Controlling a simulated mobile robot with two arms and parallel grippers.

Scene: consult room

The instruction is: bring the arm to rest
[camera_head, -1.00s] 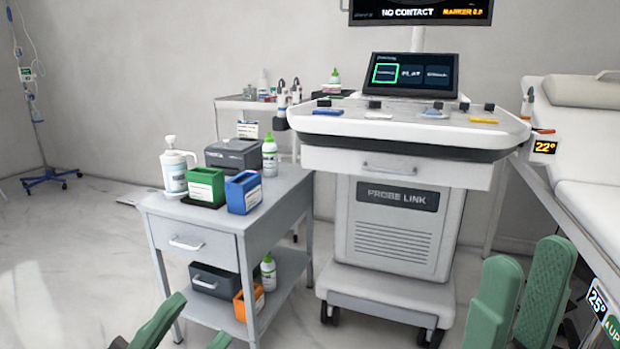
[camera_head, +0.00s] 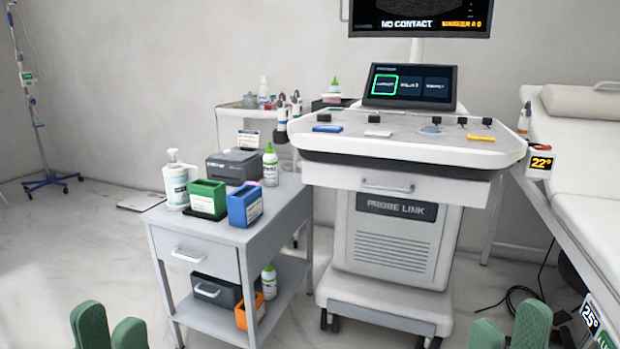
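My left gripper (camera_head: 110,328) shows at the bottom left edge as two green fingers with a gap between them. It is open, and nothing shows between the fingers. My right gripper (camera_head: 509,328) shows at the bottom right, also as two green fingers, with the left one cut off low by the frame. A gap shows between them, and they look open and empty. Both grippers are apart from the furniture in this view. The arms behind them are out of view.
A grey side cart (camera_head: 277,212) with boxes and bottles stands at centre left. The white ultrasound machine (camera_head: 330,176) stands right of it. An exam bed (camera_head: 597,205) fills the right edge. An IV stand (camera_head: 45,182) is far left. Cables (camera_head: 517,292) lie beside the bed.

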